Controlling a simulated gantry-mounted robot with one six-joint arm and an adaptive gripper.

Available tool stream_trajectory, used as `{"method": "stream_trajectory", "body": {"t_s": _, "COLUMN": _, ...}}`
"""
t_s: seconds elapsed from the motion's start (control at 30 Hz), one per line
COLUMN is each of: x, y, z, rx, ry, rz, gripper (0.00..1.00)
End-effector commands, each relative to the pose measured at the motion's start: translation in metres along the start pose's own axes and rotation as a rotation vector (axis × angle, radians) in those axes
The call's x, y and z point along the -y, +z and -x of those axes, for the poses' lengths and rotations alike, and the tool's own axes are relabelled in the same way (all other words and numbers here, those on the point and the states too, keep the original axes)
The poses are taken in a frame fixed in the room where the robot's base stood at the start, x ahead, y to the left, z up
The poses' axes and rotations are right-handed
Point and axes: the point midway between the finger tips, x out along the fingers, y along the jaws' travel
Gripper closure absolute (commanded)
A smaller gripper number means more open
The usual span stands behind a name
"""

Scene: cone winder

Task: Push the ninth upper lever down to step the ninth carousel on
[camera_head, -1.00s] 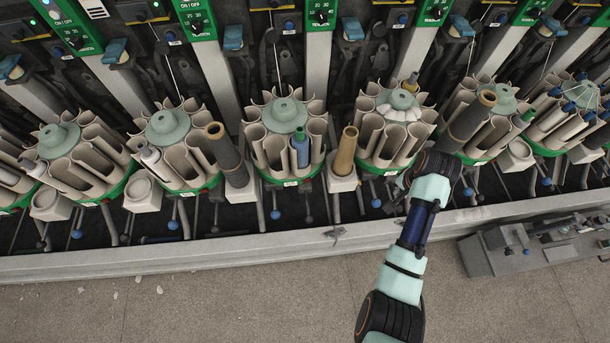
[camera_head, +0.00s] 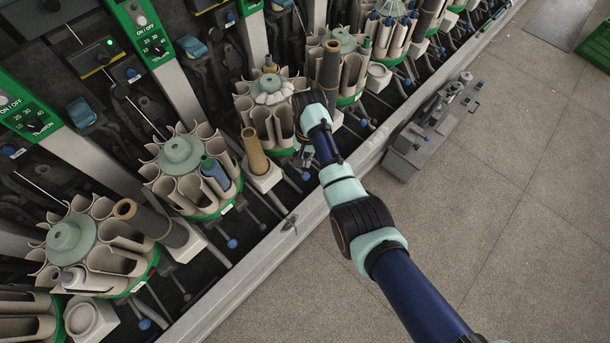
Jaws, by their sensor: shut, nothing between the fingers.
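A row of round carousels with cream pockets runs diagonally through the view. My gripper (camera_head: 304,157) is small and partly hidden below my dark wrist, low at the front right of the carousel with a white-draped top (camera_head: 268,104). It looks shut, with nothing visible in it. A blue-knobbed lever (camera_head: 304,176) sticks out just below it; I cannot tell whether they touch. Another blue-knobbed lever (camera_head: 232,243) stands below the carousel with a blue bobbin (camera_head: 183,170). I cannot tell which carousel or upper lever is the ninth.
A tan tube (camera_head: 254,152) stands on a white block left of my gripper. A dark tube (camera_head: 329,70) stands behind my wrist. A pale rail (camera_head: 270,246) runs along the machine's front. A grey metal unit (camera_head: 432,125) sits outside it on the right.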

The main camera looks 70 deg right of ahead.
Motion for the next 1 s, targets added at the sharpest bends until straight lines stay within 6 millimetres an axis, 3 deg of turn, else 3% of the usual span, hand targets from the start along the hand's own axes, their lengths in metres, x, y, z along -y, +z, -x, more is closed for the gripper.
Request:
{"method": "stream_trajectory", "body": {"t_s": 0.03, "x": 0.0, "y": 0.0, "z": -0.014, "rx": 0.0, "ry": 0.0, "rz": 0.0, "gripper": 1.0}}
{"method": "stream_trajectory", "body": {"t_s": 0.3, "x": 0.0, "y": -0.001, "z": -0.049, "rx": -0.001, "ry": -0.001, "rz": 0.001, "gripper": 1.0}}
{"method": "stream_trajectory", "body": {"t_s": 0.77, "x": 0.0, "y": 0.0, "z": -0.053, "rx": -0.001, "ry": 0.0, "rz": 0.001, "gripper": 1.0}}
{"method": "stream_trajectory", "body": {"t_s": 1.0, "x": 0.0, "y": -0.002, "z": -0.074, "rx": 0.001, "ry": 0.0, "rz": 0.001, "gripper": 1.0}}
